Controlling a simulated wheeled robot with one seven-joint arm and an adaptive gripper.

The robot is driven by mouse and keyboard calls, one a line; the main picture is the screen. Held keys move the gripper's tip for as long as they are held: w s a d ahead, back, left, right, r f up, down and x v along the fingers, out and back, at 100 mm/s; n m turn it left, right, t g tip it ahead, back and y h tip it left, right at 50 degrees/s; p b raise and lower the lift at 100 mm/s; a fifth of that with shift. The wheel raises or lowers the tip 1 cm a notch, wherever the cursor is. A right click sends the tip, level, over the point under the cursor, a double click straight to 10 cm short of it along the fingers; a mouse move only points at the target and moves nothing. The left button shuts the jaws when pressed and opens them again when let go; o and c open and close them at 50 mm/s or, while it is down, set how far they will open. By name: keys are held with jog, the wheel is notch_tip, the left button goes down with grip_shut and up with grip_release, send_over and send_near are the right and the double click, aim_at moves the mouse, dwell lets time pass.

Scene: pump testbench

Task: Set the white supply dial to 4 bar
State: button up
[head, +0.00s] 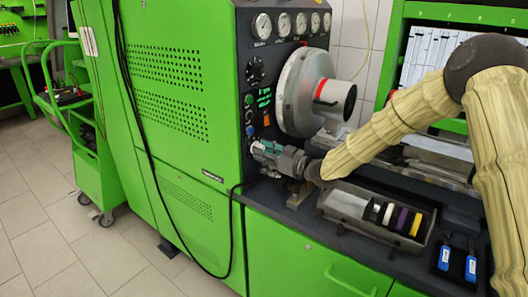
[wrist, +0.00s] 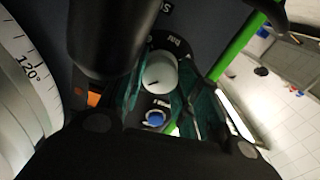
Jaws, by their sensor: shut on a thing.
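The white supply dial (wrist: 160,75) shows in the wrist view between the teal fingers of my gripper (wrist: 158,90). The fingers are shut on its sides. A small dark mark shows on the dial's face, towards the lower left in the picture. A dark scale plate with the word "bar" lies around the dial. Its numbers are mostly hidden, so I cannot read the setting.
A blue button (wrist: 155,118) sits close to the dial. A large silver drum (head: 303,92) juts out above my gripper. A row of gauges (head: 300,23) and a black knob (head: 256,70) are higher up. A grey tray (head: 340,205) with coloured pieces stands on the bench.

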jog(key=o, duration=1.1)
jog(key=shift+c, duration=0.2)
jog(key=shift+d, duration=0.15)
jog(key=v, duration=0.7)
jog(key=shift+s, duration=0.15)
jog(key=shift+d, duration=0.1)
